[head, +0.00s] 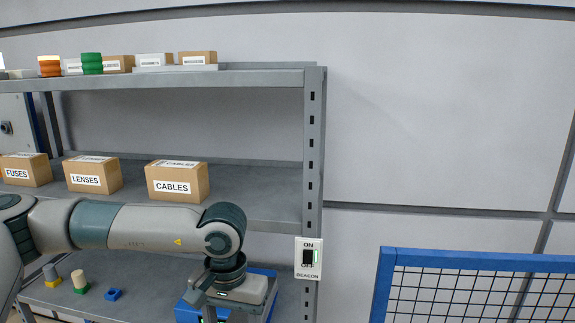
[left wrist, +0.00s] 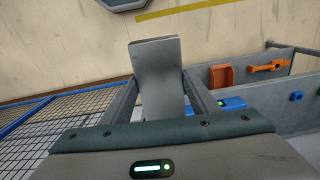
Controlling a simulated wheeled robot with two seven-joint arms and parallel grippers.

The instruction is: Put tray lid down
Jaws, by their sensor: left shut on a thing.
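My left gripper (left wrist: 160,88) is shut on a grey flat piece (left wrist: 156,62), most likely the tray lid, which stands up between the two fingers in the left wrist view. In the head view my left arm reaches in from the left and bends down in front of the shelf's right end, with the left gripper (head: 212,302) low at the bottom edge. The held piece cannot be made out clearly there. A blue object (head: 263,273) shows partly behind the gripper; I cannot tell whether it is the tray. My right gripper is in neither view.
The grey shelf unit (head: 314,150) holds boxes marked FUSES, LENSES and CABLES (head: 178,183). Small coloured parts (head: 80,282) lie on the lower level. A BEACON switch (head: 308,258) is on the post. A blue-framed mesh fence (head: 470,290) stands at right.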

